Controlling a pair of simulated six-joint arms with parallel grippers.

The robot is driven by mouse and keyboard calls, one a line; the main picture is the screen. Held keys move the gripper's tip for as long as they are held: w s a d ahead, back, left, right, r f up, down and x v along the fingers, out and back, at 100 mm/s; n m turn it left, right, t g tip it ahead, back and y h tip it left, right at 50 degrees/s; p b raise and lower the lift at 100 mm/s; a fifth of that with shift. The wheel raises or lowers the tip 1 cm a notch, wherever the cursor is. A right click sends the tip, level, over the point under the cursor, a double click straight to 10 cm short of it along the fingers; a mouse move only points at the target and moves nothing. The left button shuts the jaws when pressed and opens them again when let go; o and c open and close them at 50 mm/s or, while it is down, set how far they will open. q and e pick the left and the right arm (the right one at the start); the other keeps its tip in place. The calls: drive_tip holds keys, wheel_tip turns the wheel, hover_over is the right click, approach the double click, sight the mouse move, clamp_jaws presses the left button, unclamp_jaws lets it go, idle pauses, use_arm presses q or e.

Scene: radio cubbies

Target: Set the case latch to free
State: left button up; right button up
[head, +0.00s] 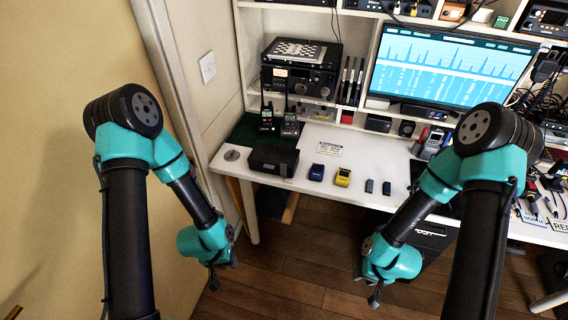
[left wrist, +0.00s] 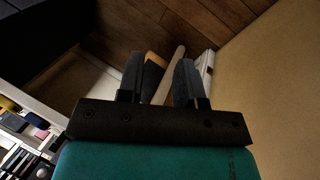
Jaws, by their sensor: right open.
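A black case (head: 273,160) sits shut near the front left of the white desk (head: 222,165) in the head view. Its latch is too small to make out. My left gripper (head: 222,276) hangs low in front of the desk, to the left of and below the case, apart from it. In the left wrist view, its two dark fingers (left wrist: 160,82) stand apart with nothing held between them. My right gripper (head: 366,290) hangs in front of the desk, right of and below the case, open and touching nothing.
Two handheld radios (head: 289,126) stand behind the case. A blue block (head: 317,172), a yellow block (head: 343,177) and two small dark blocks (head: 370,186) lie to its right. A monitor (head: 450,65) stands at the back. A wall closes the left side.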

use_arm(q)
drive_tip(key=w+d+r+m+g+y, duration=0.1)
drive_tip(key=w+d+r+m, duration=0.25)
drive_tip(key=w, duration=0.35)
drive_tip(key=w+d+r+m, duration=0.2)
drive_tip(key=w+d+m, duration=0.25)
drive_tip(key=w, duration=0.25)
drive_tip(key=w+d+r+m+g+y, duration=0.1)
drive_tip(key=w+d+r+m, duration=0.3)
drive_tip(key=w, duration=0.3)
drive_tip(key=w+d+r+m+t+y, duration=0.1)
drive_tip(key=w+d+r+m+y, duration=0.2)
drive_tip(key=r, duration=0.7)
drive_tip(key=w+d+r+m+t+y, duration=0.1)
drive_tip(key=w+d+r+m+y, duration=0.2)
drive_tip(key=w+d+r+m, duration=0.3)
wheel_tip(320, 180, up, 5)
drive_tip(key=shift+w+d+r+m, duration=0.1)
drive_tip(key=shift+w+d+m, duration=0.2)
drive_tip(key=shift+w+d, duration=0.75)
drive_tip(key=shift+w+a, duration=0.1)
drive_tip(key=shift+a, duration=0.05)
approach(283, 170)
drive_tip(key=x, duration=0.5)
drive_tip(key=shift+w+a, duration=0.25)
drive_tip(key=shift+a, duration=0.2)
